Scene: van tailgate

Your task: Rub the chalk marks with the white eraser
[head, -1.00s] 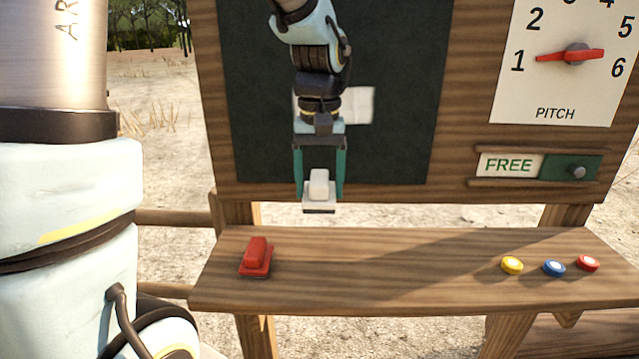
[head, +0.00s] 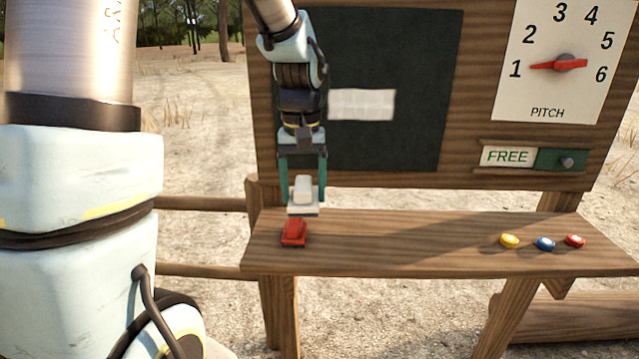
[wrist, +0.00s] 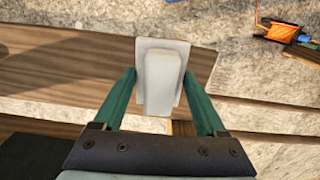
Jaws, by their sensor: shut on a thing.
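My gripper (head: 303,188) is shut on the white eraser (head: 303,193), which hangs pad-down between its teal fingers. In the wrist view the white eraser (wrist: 161,78) sits between the fingertips. The eraser is just above the shelf, behind and above a red eraser (head: 294,232) that rests there. The chalk marks (head: 362,104) show as a pale, whitish rectangular patch on the dark chalkboard (head: 400,150). My arm covers part of the board left of the patch, so I cannot tell whether the patch extends behind it.
A wooden shelf (head: 400,255) runs below the board. Yellow (head: 509,241), blue (head: 545,244) and red (head: 575,241) round pieces lie at its right. A pitch dial (head: 557,64) and a FREE slider (head: 532,158) are on the right panel. The middle of the shelf is clear.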

